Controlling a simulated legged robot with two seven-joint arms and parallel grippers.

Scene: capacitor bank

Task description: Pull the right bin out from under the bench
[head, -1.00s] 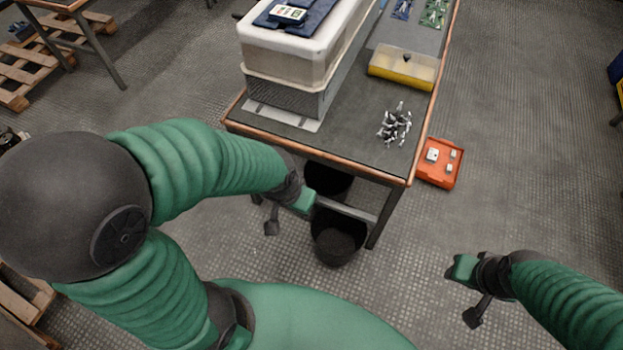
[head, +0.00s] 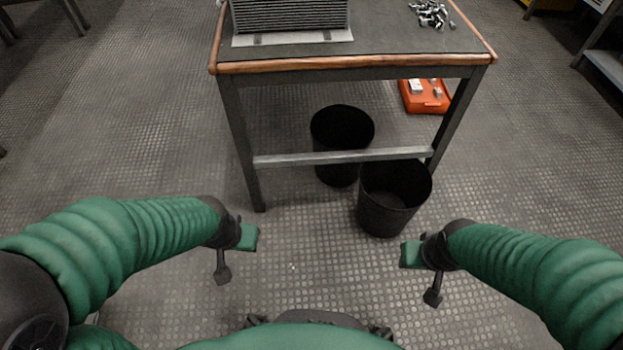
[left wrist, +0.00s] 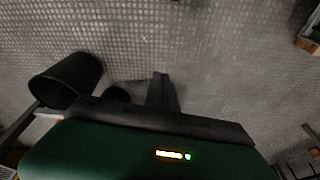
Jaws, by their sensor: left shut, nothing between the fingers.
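The right bin (head: 393,203), black, round and open-topped, stands on the floor in the head view, mostly in front of the bench's lower crossbar near the right leg. A second black bin (head: 341,132) stands farther back under the bench (head: 350,65), behind the crossbar. My left gripper (head: 222,272) is shut and empty, left of the right bin and well apart from it. My right gripper (head: 433,297) looks shut and empty, to the right and nearer me, not touching the bin. In the left wrist view the right bin (left wrist: 66,82) lies left of my fingers (left wrist: 162,92).
The crossbar (head: 310,158) spans the bench legs. An orange tray (head: 425,97) with small parts sits on the floor behind the right leg. A grey ribbed box (head: 290,15) and metal parts (head: 432,14) are on the bench top. The floor between my grippers is clear.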

